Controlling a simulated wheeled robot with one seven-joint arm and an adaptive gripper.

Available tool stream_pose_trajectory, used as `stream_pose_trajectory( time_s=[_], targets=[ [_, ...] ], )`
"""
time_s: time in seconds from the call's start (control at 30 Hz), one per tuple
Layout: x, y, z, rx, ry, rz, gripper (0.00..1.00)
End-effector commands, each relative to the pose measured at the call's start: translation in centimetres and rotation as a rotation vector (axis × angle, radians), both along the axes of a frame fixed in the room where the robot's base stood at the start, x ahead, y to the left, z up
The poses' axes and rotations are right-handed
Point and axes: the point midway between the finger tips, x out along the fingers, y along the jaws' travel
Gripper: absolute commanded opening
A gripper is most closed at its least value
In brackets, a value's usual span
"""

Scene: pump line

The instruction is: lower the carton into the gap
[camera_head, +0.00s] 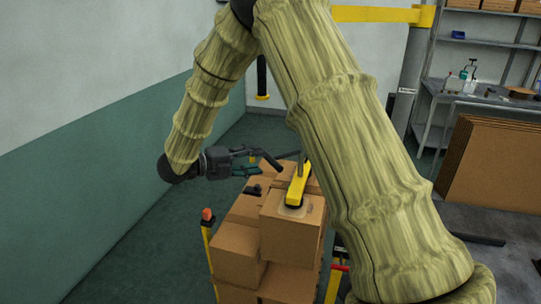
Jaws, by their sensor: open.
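A brown carton (290,236) stands at the front of a stack of cartons, higher than the carton (237,256) to its left. A yellow bar-shaped lifting tool (299,184) rests over its top, with a dark round pad at the near end touching the carton's top. My gripper (262,165) is open, above the back left of the stack, left of and apart from the yellow tool. I see nothing between its fingers. A small black part (253,190) shows below it. I cannot make out the gap; my arm hides the stack's right side.
An orange-topped yellow post (207,222) stands left of the stack. Flat cardboard sheets (495,170) lean at the right, near a grey workbench (478,99) with bottles. A grey-yellow column (408,85) stands behind. The green floor (150,250) at left is clear.

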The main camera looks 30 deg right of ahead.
Motion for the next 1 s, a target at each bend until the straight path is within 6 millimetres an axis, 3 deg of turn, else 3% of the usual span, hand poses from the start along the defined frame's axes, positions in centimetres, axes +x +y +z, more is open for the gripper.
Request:
stream_pose_trajectory(
  time_s=[0.2, 0.4, 0.83, 1.0],
  targets=[
    [-0.2, -3.5, -0.6, 0.0, 0.002, -0.001, 0.42],
    [-0.4, -5.5, -1.1, 0.0, 0.003, 0.001, 0.42],
    [-0.5, -6.2, -1.4, 0.0, 0.002, 0.001, 0.42],
    [-0.5, -6.2, -1.4, 0.0, 0.002, 0.001, 0.13]
  ],
)
